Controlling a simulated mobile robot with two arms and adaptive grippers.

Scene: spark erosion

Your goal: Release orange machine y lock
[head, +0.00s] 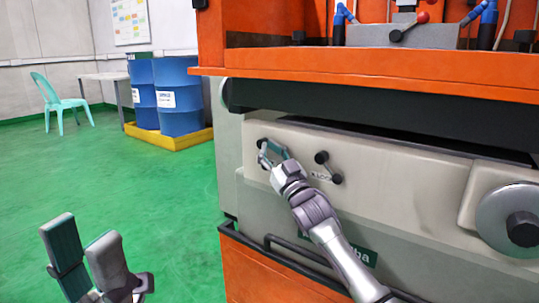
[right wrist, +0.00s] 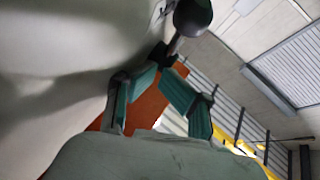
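The orange machine (head: 400,68) has a pale front panel with two small black-knobbed lock levers. The left lever (head: 262,143) is partly hidden by my right gripper (head: 268,153), which is at the panel. The other lever (head: 328,168) is to its right, by a "LOCK" label. In the right wrist view, a round black knob on a rod (right wrist: 193,17) rises from a dark hub just beyond the fingertips of my right gripper (right wrist: 160,75). The fingers are partly open, with orange showing between them. Contact with the lever is unclear. My left gripper (head: 80,230) is open and empty, low at left.
A round handwheel (head: 508,220) with a black hub sticks out at the right. A dark rail (head: 290,258) runs along the machine's lower front. Blue drums (head: 180,97) on a yellow tray and a green chair (head: 62,101) stand far left. The green floor between is clear.

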